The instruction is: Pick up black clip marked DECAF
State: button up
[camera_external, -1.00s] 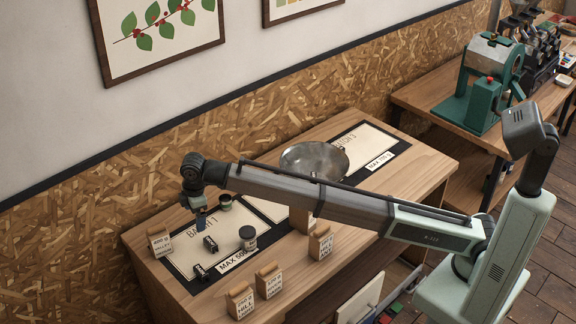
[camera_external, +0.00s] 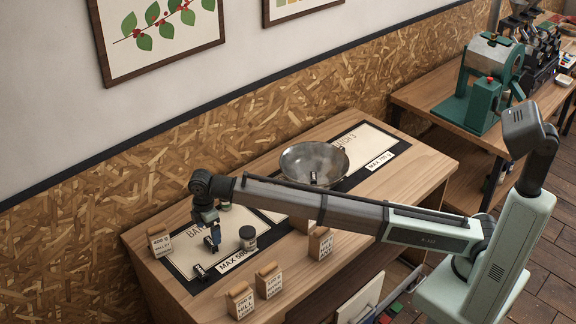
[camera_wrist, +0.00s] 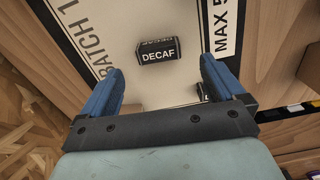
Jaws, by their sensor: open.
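The black clip marked DECAF (camera_wrist: 155,50) lies on the pale BATCH 1 mat (camera_wrist: 140,15) with its white lettering facing up. In the wrist view it sits ahead of and between the two blue fingers, touching neither.
A metal bowl (camera_external: 300,158) holding a small dark, labelled item stands further back. Kraft-coloured labelled blocks (camera_external: 240,300), (camera_external: 160,241), (camera_external: 320,243) stand around the mat. Bare wood lies left of the mat.

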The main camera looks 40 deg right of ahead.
aim_at(210, 241)
jog(key=shift+w+f, duration=0.1)
jog(key=shift+f, duration=2.45)
jog(key=c, duration=1.1)
